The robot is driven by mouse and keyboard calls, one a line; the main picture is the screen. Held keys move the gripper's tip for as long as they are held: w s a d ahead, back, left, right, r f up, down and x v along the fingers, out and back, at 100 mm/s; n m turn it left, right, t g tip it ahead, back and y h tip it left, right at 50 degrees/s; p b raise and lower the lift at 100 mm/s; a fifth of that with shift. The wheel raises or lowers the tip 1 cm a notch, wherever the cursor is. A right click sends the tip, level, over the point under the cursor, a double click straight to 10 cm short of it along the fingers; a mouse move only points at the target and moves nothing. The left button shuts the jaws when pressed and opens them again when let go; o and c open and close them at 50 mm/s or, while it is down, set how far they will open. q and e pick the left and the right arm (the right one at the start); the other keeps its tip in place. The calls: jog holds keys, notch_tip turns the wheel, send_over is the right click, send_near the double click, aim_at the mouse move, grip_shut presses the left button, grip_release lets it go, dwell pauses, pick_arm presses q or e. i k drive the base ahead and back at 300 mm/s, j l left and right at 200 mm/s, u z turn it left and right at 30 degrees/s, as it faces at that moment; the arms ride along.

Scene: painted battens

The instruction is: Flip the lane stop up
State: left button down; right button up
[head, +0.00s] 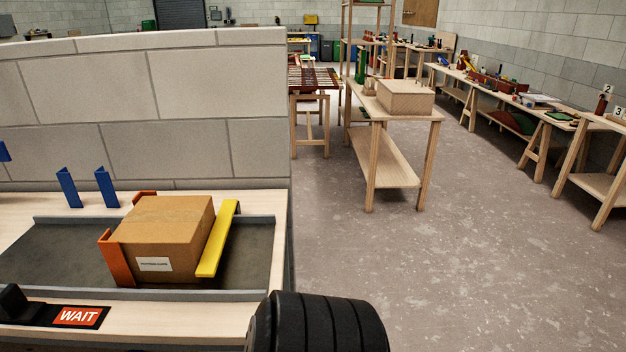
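A yellow bar (218,240), which looks like the lane stop, crosses the grey lane (60,252) along the right side of a cardboard box (165,238). It is raised above the lane floor and close to the box; I cannot tell whether they touch. The box has a white label and sits in the lane between orange brackets (117,260) on its left and the yellow bar. A red WAIT sign (78,316) is on a black strip at the bench's front edge, with a black block (14,302) at its left end. Neither gripper is in view.
A block wall (140,100) stands behind the bench. Two blue brackets (68,188) stand behind the lane. A black ribbed cylinder (318,325), apparently mine, covers the bench's front right corner. Open floor (430,270) lies right; a wooden table (400,113) and workbenches stand farther back.

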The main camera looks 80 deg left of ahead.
aim_at(209, 265)
jog(key=i+j+u, duration=0.2)
jog(key=u, duration=0.2)
jog(key=i+u, duration=0.85)
jog(key=i+l+u, duration=0.1)
jog(key=i+u, duration=0.15)
jog(key=u, duration=0.15)
jog(key=i+l+u, duration=0.25)
jog(key=u, duration=0.2)
jog(key=i+j+u, duration=0.25)
jog(key=u, duration=0.25)
jog(key=i+j+u, duration=0.1)
jog(key=i+u, duration=0.65)
jog(key=u, duration=0.2)
jog(key=i+l+u, duration=0.1)
jog(key=i+u, duration=0.2)
jog(key=u, duration=0.2)
jog(key=i+u, duration=0.1)
jog(key=u, duration=2.25)
